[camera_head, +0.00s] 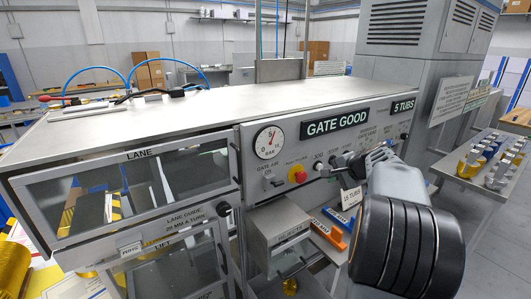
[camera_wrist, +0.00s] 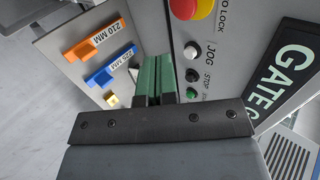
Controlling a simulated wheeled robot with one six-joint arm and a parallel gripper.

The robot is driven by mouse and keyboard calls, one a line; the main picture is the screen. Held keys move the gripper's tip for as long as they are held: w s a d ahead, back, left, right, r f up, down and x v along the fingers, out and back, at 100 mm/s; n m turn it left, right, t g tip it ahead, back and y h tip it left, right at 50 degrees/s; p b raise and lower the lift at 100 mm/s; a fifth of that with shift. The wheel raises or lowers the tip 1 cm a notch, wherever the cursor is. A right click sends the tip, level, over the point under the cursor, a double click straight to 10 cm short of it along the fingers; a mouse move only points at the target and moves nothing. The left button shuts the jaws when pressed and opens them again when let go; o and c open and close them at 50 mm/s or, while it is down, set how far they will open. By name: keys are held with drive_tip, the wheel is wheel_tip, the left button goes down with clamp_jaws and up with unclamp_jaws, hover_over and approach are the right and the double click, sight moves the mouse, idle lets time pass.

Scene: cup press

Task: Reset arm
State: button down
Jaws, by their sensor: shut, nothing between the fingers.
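My gripper (camera_head: 345,165) is in front of the right half of the machine's control panel (camera_head: 255,175), with my arm reaching in from the lower right. In the wrist view its green fingers (camera_wrist: 156,65) are together with nothing between them. They point toward the panel, beside the white jog button (camera_wrist: 191,50), a dark button and the green button (camera_wrist: 191,93). Whether the fingertips touch the panel cannot be told. The red stop button on its yellow base (camera_head: 299,175) is left of my gripper in the head view.
Orange (camera_head: 327,231) and blue (camera_head: 338,217) labelled blocks sit below the panel, near a white tag (camera_head: 351,198). A side table (camera_head: 455,167) with metal parts stands right; floor shows between.

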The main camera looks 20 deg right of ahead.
drive_tip(key=s+a+f+n+g, duration=0.1)
drive_tip(key=s+f+n+g, duration=0.15)
drive_tip(key=f, duration=0.25)
drive_tip(key=s+a+f+n+g, duration=0.1)
drive_tip(key=s+a+n, duration=0.3)
drive_tip(key=a, duration=0.5)
drive_tip(key=s+a+f+n+g+h, duration=0.1)
drive_tip(key=s+a+f+n, duration=0.1)
drive_tip(key=s+a+n, duration=0.3)
drive_tip(key=s+a+f+n+g, duration=0.1)
drive_tip(key=s+a+n, duration=0.3)
drive_tip(key=a, duration=0.9)
drive_tip(key=shift+s+f+h, duration=0.2)
drive_tip(key=shift+s+h, duration=0.2)
drive_tip(key=shift+s, duration=0.45)
drive_tip(key=shift+a+n, duration=0.1)
drive_tip(key=shift+n, duration=0.15)
